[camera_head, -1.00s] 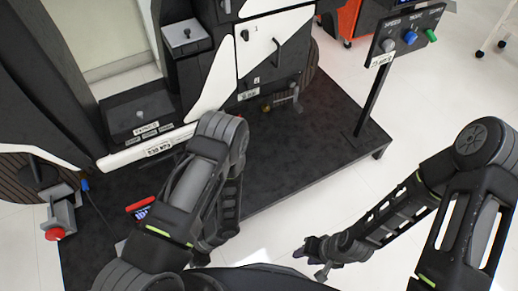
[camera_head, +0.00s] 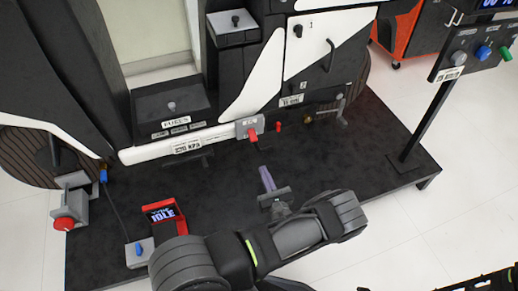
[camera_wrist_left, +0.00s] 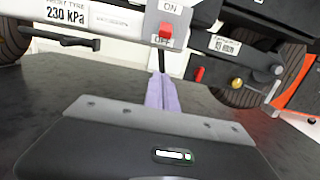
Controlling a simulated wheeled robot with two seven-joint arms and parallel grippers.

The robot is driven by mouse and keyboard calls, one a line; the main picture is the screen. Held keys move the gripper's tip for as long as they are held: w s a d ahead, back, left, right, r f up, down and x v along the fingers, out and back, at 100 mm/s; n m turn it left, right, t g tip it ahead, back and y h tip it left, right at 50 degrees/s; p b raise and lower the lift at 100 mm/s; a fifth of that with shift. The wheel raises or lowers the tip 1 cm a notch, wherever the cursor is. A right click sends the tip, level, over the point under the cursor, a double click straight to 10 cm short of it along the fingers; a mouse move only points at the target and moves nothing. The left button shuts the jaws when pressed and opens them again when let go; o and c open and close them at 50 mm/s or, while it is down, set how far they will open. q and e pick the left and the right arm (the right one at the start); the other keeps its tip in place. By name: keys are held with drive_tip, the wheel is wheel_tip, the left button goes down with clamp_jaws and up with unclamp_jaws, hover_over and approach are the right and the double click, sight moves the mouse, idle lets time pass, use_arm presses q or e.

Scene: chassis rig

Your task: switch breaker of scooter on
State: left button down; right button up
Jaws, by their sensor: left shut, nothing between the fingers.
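The scooter's breaker is a small grey plate (camera_head: 243,124) with a red lever (camera_head: 253,135) on the white lower side panel. In the left wrist view the red lever (camera_wrist_left: 166,31) sits below the ON mark, its lower end near the OFF mark; it seems to hang down toward OFF. My left gripper (camera_head: 265,172) is shut and empty, its purple fingers pointing at the breaker from the front. In the left wrist view its fingertips (camera_wrist_left: 161,78) are just below the plate, apparently apart from the lever. My right gripper is not seen.
A red-framed display (camera_head: 164,214) reading IDLE and a red-knobbed device (camera_head: 65,222) stand at left on the dark platform (camera_head: 330,150). A small red part (camera_head: 279,126) lies right of the breaker. A control post (camera_head: 425,120) stands at right.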

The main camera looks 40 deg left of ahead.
sight(252, 136)
use_arm(q)
drive_tip(key=f+b+x, duration=0.1)
drive_tip(key=b+x, duration=0.1)
drive_tip(key=x, duration=0.8)
drive_tip(key=r, duration=0.3)
drive_tip(key=s+d+r, duration=0.1)
drive_tip(key=shift+s+d+r, duration=0.1)
drive_tip(key=shift+d+r, duration=0.05)
drive_tip(key=shift+r, duration=0.1)
